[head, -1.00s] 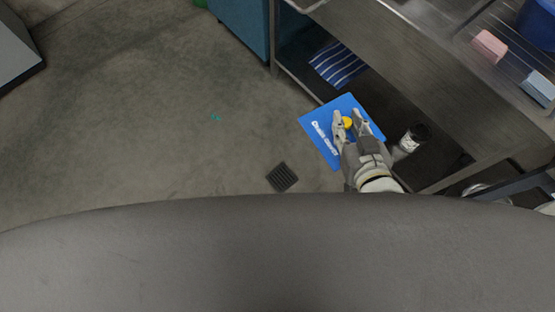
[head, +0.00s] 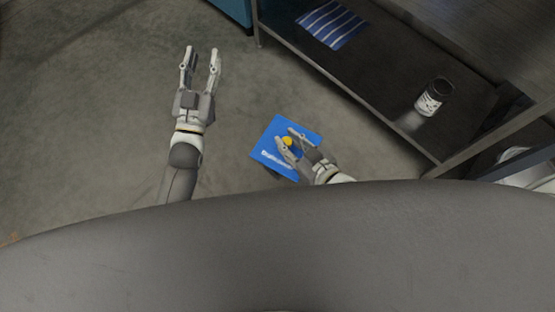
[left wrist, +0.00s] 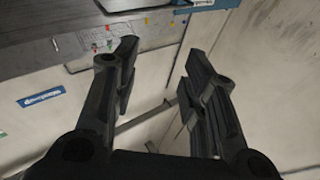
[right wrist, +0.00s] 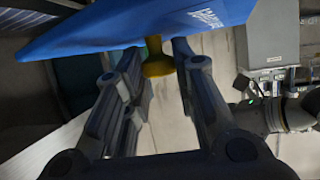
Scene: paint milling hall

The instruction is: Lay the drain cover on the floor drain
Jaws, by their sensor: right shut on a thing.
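The blue drain cover (head: 272,132), a flat square sheet with white lettering and a yellow knob (head: 287,141), is in the middle of the head view. My right gripper (head: 288,139) is shut on the knob. In the right wrist view the cover (right wrist: 120,28) spans the top, with the knob (right wrist: 157,62) between the fingers. The floor drain is mostly or wholly hidden by the cover; a dark patch shows at the cover's lower edge, but I cannot tell if it is the drain. My left gripper (head: 202,58) is open and empty, left of the cover.
A steel table with a dark lower shelf (head: 395,75) stands at the right. The shelf holds a striped blue cloth (head: 332,24) and a dark-lidded jar (head: 433,97). A blue cabinet (head: 234,10) is at the top. The floor (head: 90,110) at the left is clear.

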